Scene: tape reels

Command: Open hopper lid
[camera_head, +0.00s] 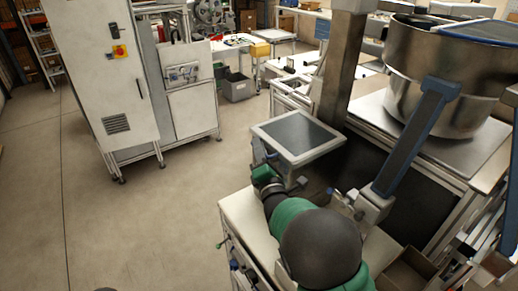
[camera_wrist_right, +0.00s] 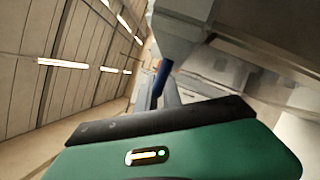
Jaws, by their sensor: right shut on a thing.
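A square lid (camera_head: 298,137) with a pale frame and a dark panel tops the small hopper in the middle of the head view. It looks flat, nearly level. My right gripper (camera_head: 268,160) is at the lid's left edge, shut on a part there; its fingertips are mostly hidden. In the right wrist view my green gripper housing fills the bottom, with a narrow blue part (camera_wrist_right: 160,78) just beyond it. A grey body (camera_wrist_right: 183,25), seemingly the hopper, hangs above. My left gripper is not in view.
A large metal bowl (camera_head: 440,85) stands on a machine at right, with a blue-edged chute (camera_head: 417,135) in front of it. A grey post (camera_head: 342,65) rises behind the lid. A white cabinet (camera_head: 100,70) stands at left, with clear floor before it.

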